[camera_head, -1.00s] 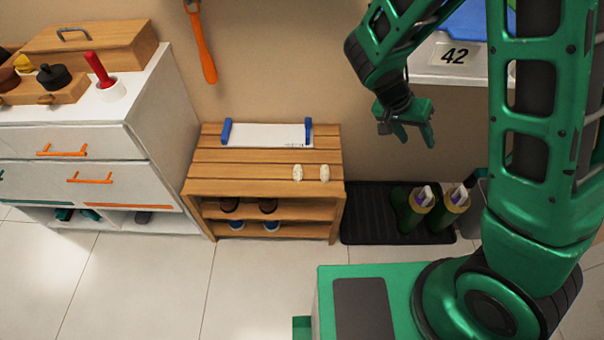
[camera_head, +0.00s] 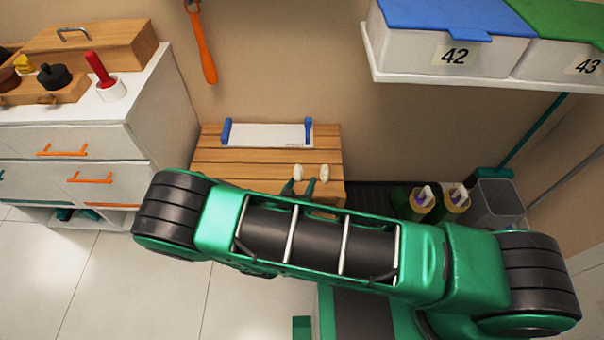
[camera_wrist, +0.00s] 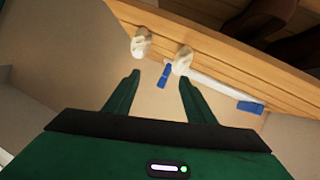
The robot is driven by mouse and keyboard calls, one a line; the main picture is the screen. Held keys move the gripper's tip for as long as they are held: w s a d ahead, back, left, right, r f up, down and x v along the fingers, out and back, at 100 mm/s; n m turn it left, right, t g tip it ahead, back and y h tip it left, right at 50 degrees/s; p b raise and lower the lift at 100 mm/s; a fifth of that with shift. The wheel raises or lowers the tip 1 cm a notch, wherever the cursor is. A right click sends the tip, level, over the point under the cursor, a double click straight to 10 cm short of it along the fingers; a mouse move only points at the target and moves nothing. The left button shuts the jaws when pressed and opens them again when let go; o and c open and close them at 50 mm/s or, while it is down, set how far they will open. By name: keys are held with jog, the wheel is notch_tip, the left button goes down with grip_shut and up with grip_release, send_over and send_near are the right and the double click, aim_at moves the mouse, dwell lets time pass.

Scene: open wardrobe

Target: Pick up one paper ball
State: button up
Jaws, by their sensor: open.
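Two small white crumpled paper balls sit side by side on the wooden shoe bench (camera_head: 225,165), near its front right part. The left paper ball (camera_head: 297,172) and the right paper ball (camera_head: 324,173) both show just beyond my fingers in the head view. My gripper (camera_head: 299,187) is open and empty, its fingers pointing at the balls. In the wrist view, one ball (camera_wrist: 141,42) lies beyond the left finger, and the other ball (camera_wrist: 182,61) is close to the right fingertip. I cannot tell whether that fingertip touches it. My arm hides the bench's front and lower shelves.
A white board with blue ends (camera_head: 268,134) lies along the back of the bench. A white drawer cabinet (camera_head: 150,130) stands at the left. Boots (camera_head: 420,203) and a grey bin (camera_head: 497,203) are at the right. A shelf with lidded boxes (camera_head: 450,58) is above right.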

aim_at(297, 178)
jog(key=s+a+f+n+y, duration=0.2)
jog(key=a+f, duration=0.1)
jog(key=f, duration=0.1)
jog(key=shift+t, duration=0.4)
jog(key=x, duration=0.5)
jog(key=shift+r, duration=0.2)
jog(key=shift+r+x, duration=0.2)
jog(key=shift+x, duration=1.15)
jog(key=shift+r+x, duration=0.15)
jog(key=shift+x, duration=1.2)
jog(key=shift+w+d, duration=0.1)
jog(key=shift+w, duration=0.05)
jog(key=c, duration=1.1)
